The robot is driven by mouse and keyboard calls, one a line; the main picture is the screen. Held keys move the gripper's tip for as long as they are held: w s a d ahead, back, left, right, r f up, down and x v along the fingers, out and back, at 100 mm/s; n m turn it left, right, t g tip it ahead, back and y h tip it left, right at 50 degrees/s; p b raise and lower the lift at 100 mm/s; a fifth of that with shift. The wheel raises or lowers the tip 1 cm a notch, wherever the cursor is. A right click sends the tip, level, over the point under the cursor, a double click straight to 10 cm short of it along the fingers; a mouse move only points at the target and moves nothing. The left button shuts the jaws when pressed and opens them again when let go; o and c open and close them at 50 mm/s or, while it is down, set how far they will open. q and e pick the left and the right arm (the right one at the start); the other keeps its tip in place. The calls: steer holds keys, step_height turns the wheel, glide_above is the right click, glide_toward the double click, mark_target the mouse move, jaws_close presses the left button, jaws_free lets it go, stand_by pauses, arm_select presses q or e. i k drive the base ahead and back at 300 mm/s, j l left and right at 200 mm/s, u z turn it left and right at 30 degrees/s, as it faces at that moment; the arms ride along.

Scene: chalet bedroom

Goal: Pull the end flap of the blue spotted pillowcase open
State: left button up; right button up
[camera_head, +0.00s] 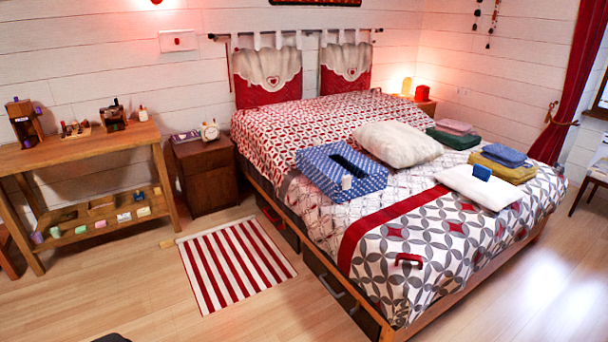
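The blue spotted pillowcase (316,170) lies on the bed, near the middle of its left side. It is blue with white spots and looks like a low block. A long dark slot shows along its top. A small white piece (347,182) shows at its near side; I cannot tell whether it is part of the end flap. Neither of my grippers is in view. A small dark shape at the bottom edge of the picture is too cut off to identify.
The bed (372,250) also holds a white pillow (398,144), folded cloths (508,168) and a white cushion (478,186). A nightstand (207,175), a wooden table (80,147) and a striped rug (235,265) are at left.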

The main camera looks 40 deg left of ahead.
mark_target(348, 190)
steer(key=u, duration=0.95)
steer(key=i+j+z, duration=0.1)
steer(key=i, duration=0.2)
steer(key=i+j+z, duration=0.15)
steer(key=i+j, duration=0.1)
steer(key=i, duration=0.05)
